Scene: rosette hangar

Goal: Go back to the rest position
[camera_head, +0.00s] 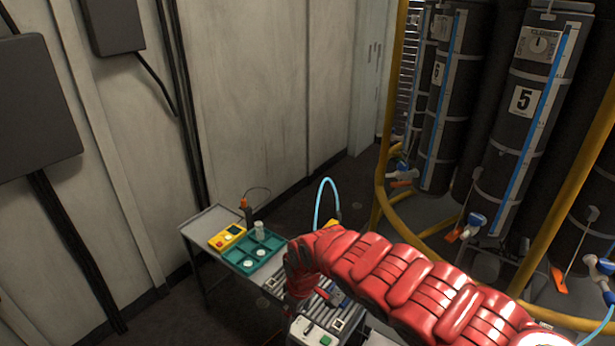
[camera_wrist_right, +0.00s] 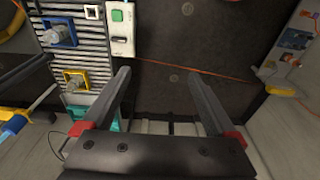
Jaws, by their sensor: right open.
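My red right arm reaches in from the lower right of the head view, over a small cart (camera_head: 209,219). Its gripper hangs down beyond the wrist there, and the jaws are hard to make out. In the right wrist view my right gripper (camera_wrist_right: 161,85) is open, its two dark fingers wide apart with nothing between them. Dark floor lies below the gap. The cart's slatted top (camera_wrist_right: 92,47) is left of the fingers. My left gripper is not in view.
The cart carries a yellow device (camera_head: 227,237), a teal tray (camera_head: 252,253) with pale round items, and a white box with a green button (camera_head: 316,332). Tall dark cylinders (camera_head: 520,110) stand behind a yellow rail (camera_head: 382,180) at right. Pale wall panels (camera_head: 250,90) close the left.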

